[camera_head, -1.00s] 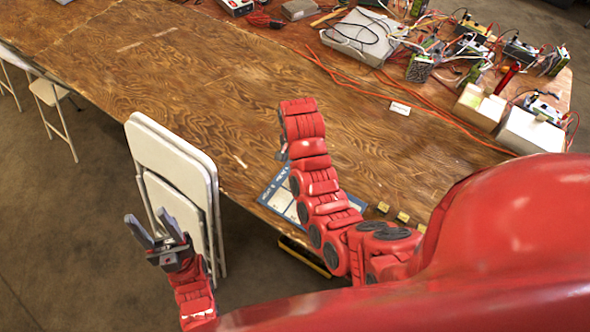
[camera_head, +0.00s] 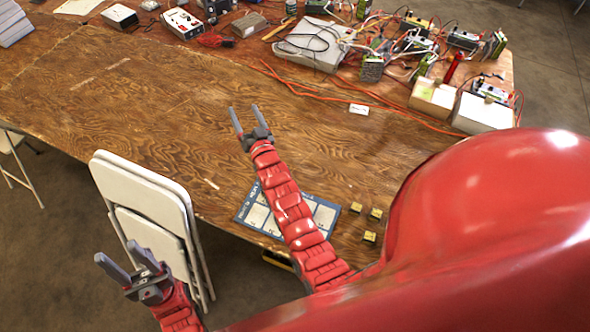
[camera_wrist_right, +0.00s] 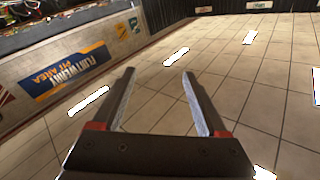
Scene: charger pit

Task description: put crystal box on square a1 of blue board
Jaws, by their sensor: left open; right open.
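The blue board (camera_head: 249,211) with pale squares lies near the table's front edge, partly covered by my right arm. Several small yellow-and-dark boxes, such as this one (camera_head: 356,208), sit just right of it; I cannot tell if one is the crystal box. The square labels are too small to read. My right gripper (camera_head: 244,108) is open and empty, over the table beyond the board. Its open fingers also show in the right wrist view (camera_wrist_right: 158,74), with no box between them. My left gripper (camera_head: 116,251) is open and empty, in front of the folded chair, off the table.
A white folded chair (camera_head: 150,200) stands against the table's front edge. Orange cables (camera_head: 400,118), a white label (camera_head: 358,109), a grey case (camera_head: 315,45) and wired electronics fill the back right. The middle and left of the wooden table (camera_head: 120,110) are mostly clear.

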